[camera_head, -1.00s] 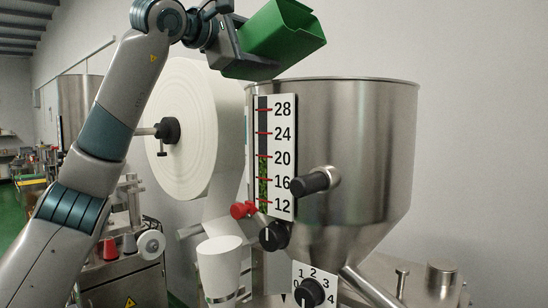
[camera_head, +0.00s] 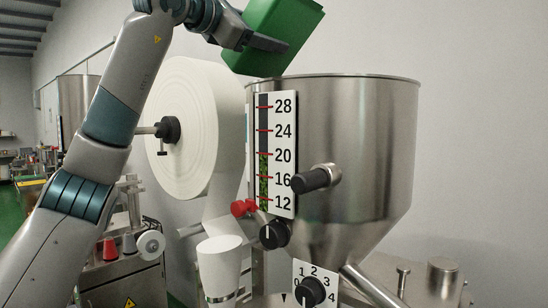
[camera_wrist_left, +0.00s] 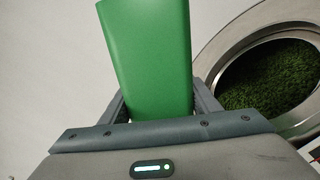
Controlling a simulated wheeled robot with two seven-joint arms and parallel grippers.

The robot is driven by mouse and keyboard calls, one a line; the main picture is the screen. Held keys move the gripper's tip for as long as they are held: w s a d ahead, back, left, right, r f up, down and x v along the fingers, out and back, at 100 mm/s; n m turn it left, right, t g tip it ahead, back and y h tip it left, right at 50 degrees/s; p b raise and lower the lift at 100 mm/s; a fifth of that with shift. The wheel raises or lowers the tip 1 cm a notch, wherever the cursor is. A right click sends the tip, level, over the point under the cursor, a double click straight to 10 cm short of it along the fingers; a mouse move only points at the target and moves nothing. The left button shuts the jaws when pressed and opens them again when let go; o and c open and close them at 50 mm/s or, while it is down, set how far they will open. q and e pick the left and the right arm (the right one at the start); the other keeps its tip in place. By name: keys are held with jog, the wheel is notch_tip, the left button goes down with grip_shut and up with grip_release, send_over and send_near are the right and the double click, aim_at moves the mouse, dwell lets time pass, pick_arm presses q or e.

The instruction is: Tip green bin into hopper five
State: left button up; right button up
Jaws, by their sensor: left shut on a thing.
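My left gripper (camera_head: 262,40) is shut on the green bin (camera_head: 284,30) above the left side of the hopper's rim. The bin is tilted steeply, and its inside does not show in the head view. The steel hopper (camera_head: 365,140) stands at the centre right. Its scale plate (camera_head: 275,155) shows green leaf up to about 20. In the left wrist view the bin (camera_wrist_left: 150,55) is between my gripper's fingers (camera_wrist_left: 160,108), and the hopper's rim (camera_wrist_left: 222,45) is to the right with green leaf (camera_wrist_left: 275,75) inside. My right gripper is not in view.
A large white paper roll (camera_head: 195,125) stands left of the hopper. A black knob (camera_head: 315,179) and a red knob (camera_head: 243,208) stick out near the scale. A white cup-shaped part (camera_head: 220,265) is below. The wall side at right is clear.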

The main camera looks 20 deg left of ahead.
aim_at(279, 22)
pick_arm(q)
jog(key=shift+d+r+n, duration=0.2)
jog(key=shift+d+n, duration=0.05)
jog(key=shift+n, duration=0.05)
jog(key=shift+a, duration=0.1)
jog(key=shift+s, duration=0.15)
jog(key=shift+s+d, duration=0.2)
jog(key=s+d+b, duration=0.2)
jog(key=s+d, duration=0.1)
jog(key=shift+s+d, duration=0.25)
jog(key=s+d+r+b, duration=0.1)
jog(key=s+d+b, duration=0.4)
jog(key=s+d, duration=0.6)
jog(key=shift+s+d, duration=0.15)
jog(key=shift+s, duration=0.35)
jog(key=shift+w, duration=0.1)
